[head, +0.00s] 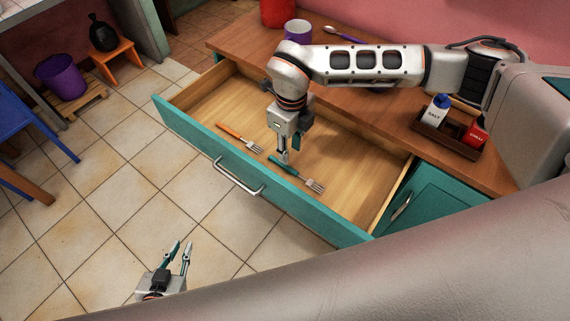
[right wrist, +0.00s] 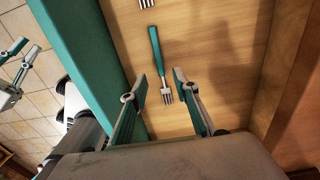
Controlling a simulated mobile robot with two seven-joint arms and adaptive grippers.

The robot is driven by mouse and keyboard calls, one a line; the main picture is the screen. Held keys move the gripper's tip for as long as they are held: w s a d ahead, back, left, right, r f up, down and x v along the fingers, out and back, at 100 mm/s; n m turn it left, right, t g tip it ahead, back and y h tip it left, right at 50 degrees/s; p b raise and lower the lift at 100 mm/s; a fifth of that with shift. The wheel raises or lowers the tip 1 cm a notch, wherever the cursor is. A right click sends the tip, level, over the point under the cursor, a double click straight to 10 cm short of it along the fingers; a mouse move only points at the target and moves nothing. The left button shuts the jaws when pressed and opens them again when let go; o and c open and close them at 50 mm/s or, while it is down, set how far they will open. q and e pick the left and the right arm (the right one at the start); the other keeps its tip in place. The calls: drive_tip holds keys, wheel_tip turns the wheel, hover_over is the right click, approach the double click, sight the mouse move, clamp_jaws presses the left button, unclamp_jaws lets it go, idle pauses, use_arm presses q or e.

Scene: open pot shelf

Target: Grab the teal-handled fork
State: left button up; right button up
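The teal-handled fork (head: 298,175) lies in the open drawer, near its front panel. In the right wrist view the same fork (right wrist: 157,60) has its teal handle pointing away and its metal tines between my fingers' tips. My right gripper (head: 283,157) points down over the fork in the head view. In the right wrist view the right gripper (right wrist: 158,88) is open, with a finger on each side of the fork's head and nothing held. My left gripper (head: 180,252) is open and empty over the floor, outside the drawer.
An orange-handled fork (head: 240,138) lies farther left in the drawer (head: 345,190). The drawer's teal front has a metal handle (head: 238,180). On the counter stand a purple cup (head: 298,31) and a wooden caddy (head: 430,130) with salt and a red container. The drawer's right part is clear.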

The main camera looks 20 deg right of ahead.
sight(291, 169)
drive_tip(key=f, duration=0.7)
drive_tip(key=shift+s+d+f, duration=0.15)
drive_tip(key=shift+s+f, duration=0.1)
drive_tip(key=shift+f, duration=0.1)
clamp_jaws()
